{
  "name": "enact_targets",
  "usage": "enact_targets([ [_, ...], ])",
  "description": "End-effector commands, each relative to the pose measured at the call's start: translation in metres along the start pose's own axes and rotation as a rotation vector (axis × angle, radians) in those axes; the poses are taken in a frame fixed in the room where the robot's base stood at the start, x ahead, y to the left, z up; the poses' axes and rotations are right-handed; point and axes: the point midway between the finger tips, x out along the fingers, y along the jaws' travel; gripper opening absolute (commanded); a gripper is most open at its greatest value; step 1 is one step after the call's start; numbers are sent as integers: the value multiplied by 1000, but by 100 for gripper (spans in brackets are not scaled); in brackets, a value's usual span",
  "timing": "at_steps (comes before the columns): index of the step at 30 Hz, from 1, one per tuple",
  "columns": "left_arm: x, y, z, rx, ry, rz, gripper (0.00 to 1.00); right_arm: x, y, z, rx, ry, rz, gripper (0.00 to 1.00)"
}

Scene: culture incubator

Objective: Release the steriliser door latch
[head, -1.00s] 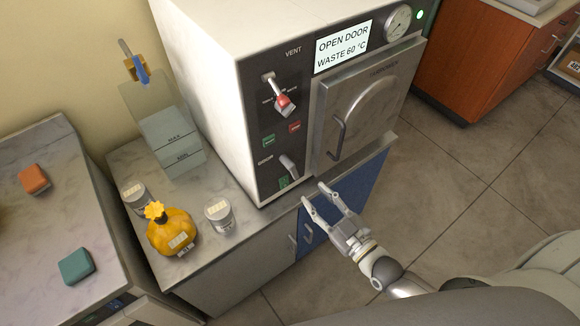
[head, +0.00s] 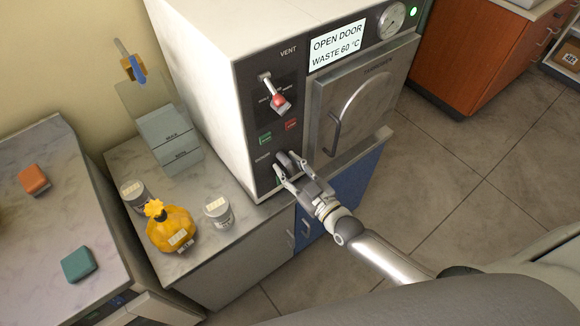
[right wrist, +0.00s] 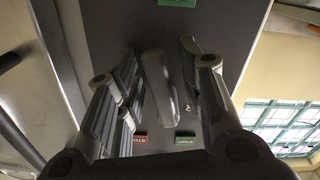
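The steriliser (head: 205,70) is a white box with a dark front panel. Its display (head: 337,46) reads "OPEN DOOR WASTE 60 °C". The closed metal door (head: 365,100) has a bar handle (head: 334,134). The grey latch lever (head: 283,158) is low on the panel, partly hidden by my right gripper (head: 286,166). In the right wrist view the lever (right wrist: 159,88) stands between the spread fingers of my right gripper (right wrist: 160,75), with gaps visible on both sides. The fingers are open around it. My left gripper is not in view.
A red-tipped vent lever (head: 279,101) sits above the latch, with green (head: 265,138) and red (head: 291,125) buttons between. A yellow bottle (head: 171,230) and grey-lidded jars (head: 217,212) stand on the counter at left. The floor at right is clear.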

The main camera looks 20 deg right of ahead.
Motion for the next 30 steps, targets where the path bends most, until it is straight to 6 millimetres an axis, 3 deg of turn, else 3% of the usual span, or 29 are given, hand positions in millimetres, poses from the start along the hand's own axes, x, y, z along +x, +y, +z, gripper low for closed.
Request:
enact_targets([
  [5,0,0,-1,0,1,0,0,0,0,0,0,0,0,34],
  [13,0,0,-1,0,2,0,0,0,0,0,0,0,0,0],
  [20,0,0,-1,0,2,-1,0,0,-1,0,24,0,0,0],
  [30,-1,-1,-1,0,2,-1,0,0,-9,-1,254,0,0,0],
])
